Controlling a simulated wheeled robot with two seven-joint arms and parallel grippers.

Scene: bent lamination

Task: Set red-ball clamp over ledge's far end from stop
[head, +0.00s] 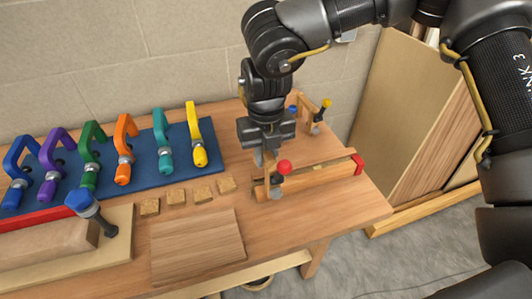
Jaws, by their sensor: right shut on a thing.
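My right gripper (264,156) points down over the right part of the bench and is shut on the red-ball clamp (275,185). The clamp has a light wooden frame, a red ball and a grey round foot. It stands at the left end of the wooden ledge (320,179). The red stop (358,163) is at the ledge's right end. The clamp overlaps the ledge in this view; I cannot tell whether it touches it. The fingers partly hide the clamp's top. My left gripper is not in view.
A yellow-ball clamp (319,117) and a blue ball (292,109) show behind the gripper. Several coloured clamps stand on a blue mat (180,178) at left. Small wooden blocks (202,193) and a flat board (197,246) lie left of the ledge. The bench's right front corner is clear.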

